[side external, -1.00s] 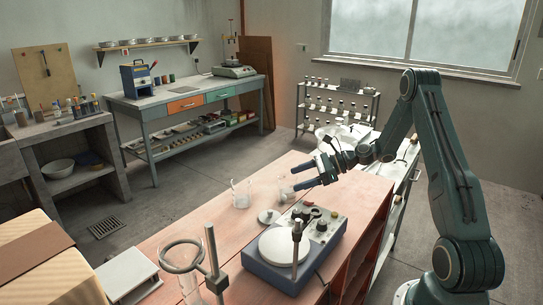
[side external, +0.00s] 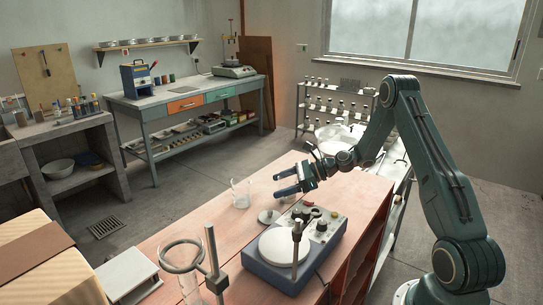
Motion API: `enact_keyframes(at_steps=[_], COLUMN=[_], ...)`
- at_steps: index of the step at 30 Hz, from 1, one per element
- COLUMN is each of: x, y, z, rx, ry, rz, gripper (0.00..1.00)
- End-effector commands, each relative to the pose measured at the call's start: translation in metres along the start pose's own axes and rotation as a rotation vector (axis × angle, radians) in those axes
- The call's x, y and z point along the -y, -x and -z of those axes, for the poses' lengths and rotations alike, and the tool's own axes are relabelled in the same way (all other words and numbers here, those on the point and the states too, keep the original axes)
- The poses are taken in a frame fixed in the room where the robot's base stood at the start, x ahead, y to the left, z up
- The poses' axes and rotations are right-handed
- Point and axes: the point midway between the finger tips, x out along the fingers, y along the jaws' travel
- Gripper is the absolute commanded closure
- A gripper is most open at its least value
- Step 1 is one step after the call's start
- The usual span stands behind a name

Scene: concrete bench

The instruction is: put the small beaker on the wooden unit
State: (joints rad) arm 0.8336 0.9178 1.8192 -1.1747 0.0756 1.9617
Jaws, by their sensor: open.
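My gripper (side external: 276,185) is open, low over the far part of the wooden unit (side external: 205,222), with its fingers pointing left. The unit has a reddish wooden top and open shelves in its right side. A clear glass beaker (side external: 241,193) stands upright on the top, left of my fingertips and apart from them. A second clear beaker does not show distinctly now; my fingers cover the area where it stood, and I cannot tell whether it is between them.
A blue-grey stirrer device (side external: 290,255) with a round white plate and a small lid (side external: 268,216) sit near my gripper. A ring stand (side external: 212,262) rises at the front. A white slab (side external: 127,273) lies at the left. The wood left of the beaker is clear.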

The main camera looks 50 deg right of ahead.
Motion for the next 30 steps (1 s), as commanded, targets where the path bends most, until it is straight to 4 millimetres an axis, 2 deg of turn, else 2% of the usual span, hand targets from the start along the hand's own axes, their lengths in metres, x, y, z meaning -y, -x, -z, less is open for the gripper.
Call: enact_keyframes(at_steps=[7,15,16,17,30], x=[0.0000,0.0000,0.0001,0.0001,0.0007], y=[0.0003,0.0004,0.0004,0.0004,0.0040], z=[-0.0001,-0.0001,-0.0004,-0.0004,-0.0090], rx=[0.000,0.000,0.001,0.001,0.001], ry=[0.000,0.000,0.001,0.001,0.003], rz=[0.000,0.000,0.000,0.000,0.001], gripper=[0.21,0.72,0.72,0.76,0.76])
